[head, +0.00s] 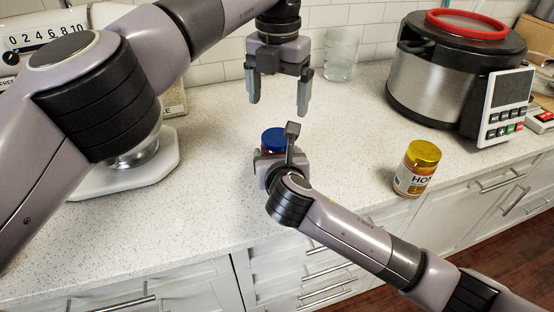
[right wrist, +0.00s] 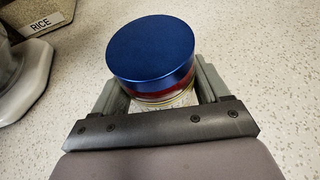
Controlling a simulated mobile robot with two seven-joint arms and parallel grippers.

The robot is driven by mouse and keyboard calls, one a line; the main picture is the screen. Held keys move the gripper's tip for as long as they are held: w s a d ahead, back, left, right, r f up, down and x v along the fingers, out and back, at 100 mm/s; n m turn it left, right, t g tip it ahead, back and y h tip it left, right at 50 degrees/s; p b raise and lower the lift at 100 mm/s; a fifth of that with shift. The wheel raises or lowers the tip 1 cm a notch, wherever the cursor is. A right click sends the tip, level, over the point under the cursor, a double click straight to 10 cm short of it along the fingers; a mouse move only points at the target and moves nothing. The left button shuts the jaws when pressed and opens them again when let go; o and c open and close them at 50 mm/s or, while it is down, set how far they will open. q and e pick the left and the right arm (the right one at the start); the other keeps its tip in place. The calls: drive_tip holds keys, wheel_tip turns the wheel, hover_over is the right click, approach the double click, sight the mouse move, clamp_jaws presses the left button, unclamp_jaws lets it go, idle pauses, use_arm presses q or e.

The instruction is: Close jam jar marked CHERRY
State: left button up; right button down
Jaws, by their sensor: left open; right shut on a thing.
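A small jar with a blue lid (head: 273,138) stands on the counter in the middle of the head view. In the right wrist view, the blue lid (right wrist: 153,48) sits over the jar's mouth, and a red band and part of the pale jar body (right wrist: 165,98) show below it. I cannot read its label or tell whether the lid is tight. My right gripper (head: 279,157) is shut around the jar body below the lid. My left gripper (head: 279,106) is open and empty, pointing down above and behind the jar.
A honey jar with a yellow lid (head: 417,168) stands to the right. A large steel cooker (head: 436,85) is at the back right, and a clear glass (head: 341,54) at the back. A white scale (head: 128,172) stands left. The counter (head: 215,215) around the jar is clear.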

sight(278, 136)
use_arm(q)
drive_tip(key=shift+f, duration=3.95)
drive_tip(key=c, duration=1.1)
drive_tip(key=o, duration=1.3)
drive_tip(key=shift+c, duration=0.2)
wheel_tip(278, 136, up, 8)
drive_tip(key=shift+f, duration=0.2)
